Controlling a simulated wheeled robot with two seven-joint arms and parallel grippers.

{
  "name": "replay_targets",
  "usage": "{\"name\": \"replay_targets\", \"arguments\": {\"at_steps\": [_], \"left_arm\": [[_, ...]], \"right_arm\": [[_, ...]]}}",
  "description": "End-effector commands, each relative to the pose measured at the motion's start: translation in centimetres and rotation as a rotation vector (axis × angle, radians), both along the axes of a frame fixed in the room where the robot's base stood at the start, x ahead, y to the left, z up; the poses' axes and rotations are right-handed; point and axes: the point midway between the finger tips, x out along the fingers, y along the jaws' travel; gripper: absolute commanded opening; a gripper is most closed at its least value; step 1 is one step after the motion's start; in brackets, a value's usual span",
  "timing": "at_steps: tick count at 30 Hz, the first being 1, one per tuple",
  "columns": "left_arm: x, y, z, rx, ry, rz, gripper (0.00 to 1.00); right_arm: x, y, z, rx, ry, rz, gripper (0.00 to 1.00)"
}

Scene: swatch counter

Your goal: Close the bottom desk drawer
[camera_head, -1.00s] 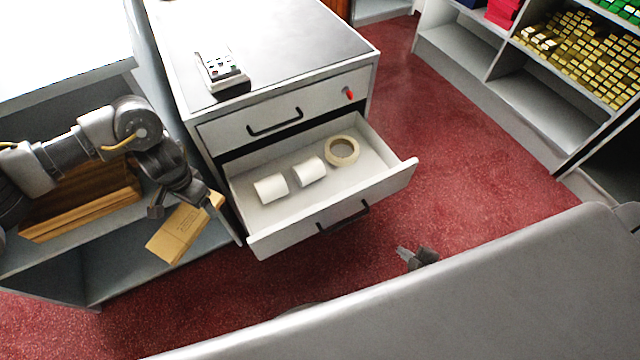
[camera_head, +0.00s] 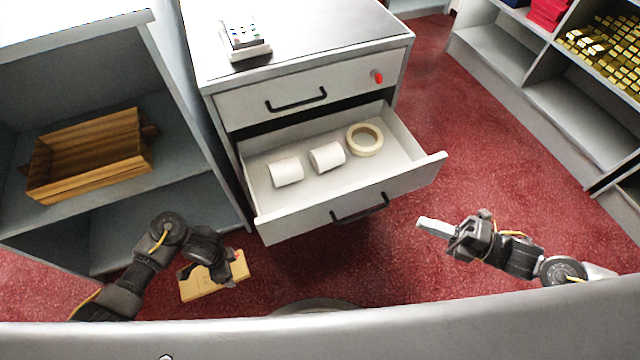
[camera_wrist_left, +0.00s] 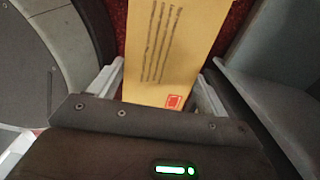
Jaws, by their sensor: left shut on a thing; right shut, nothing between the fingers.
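The bottom desk drawer (camera_head: 300,218) stands pulled out from the white cabinet, with a black handle (camera_head: 360,208) on its front. Inside lie two white rolls (camera_head: 286,171) and a cream tape ring (camera_head: 364,140). My right gripper (camera_head: 424,223) is shut and empty, just right of the drawer front and apart from it. My left gripper (camera_head: 207,277) is shut on a tan envelope (camera_head: 216,284), low at the left in front of the shelf unit. The envelope fills the space between the fingers in the left wrist view (camera_wrist_left: 172,45).
The top drawer (camera_head: 300,98) is shut, with a red key at its right. A card terminal (camera_head: 243,42) sits on the cabinet top. A wooden tray (camera_head: 90,160) is on the left shelf. Red floor (camera_head: 470,150) is open right of the drawer.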

Motion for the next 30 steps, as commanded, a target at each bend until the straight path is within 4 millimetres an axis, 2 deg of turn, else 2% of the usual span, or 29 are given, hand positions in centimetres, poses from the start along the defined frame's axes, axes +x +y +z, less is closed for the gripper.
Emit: {"name": "replay_targets", "arguments": {"at_steps": [8,14,24,30], "left_arm": [[-0.1,0.1,-0.1,-0.001,0.000,-0.001,0.53],[-0.1,0.1,-0.3,-0.001,0.000,0.000,0.53],[-0.1,0.1,-0.6,-0.001,0.000,0.000,0.53],[-0.1,0.1,-0.9,-0.001,0.000,0.000,0.53]], "right_arm": [[0.3,0.6,0.1,0.003,-0.003,0.002,0.00],[1.7,3.2,0.1,0.006,-0.005,0.001,0.00],[4.8,9.4,0.2,0.004,-0.005,0.002,0.00],[7.4,9.9,0.0,0.000,-0.004,0.001,0.00]]}}
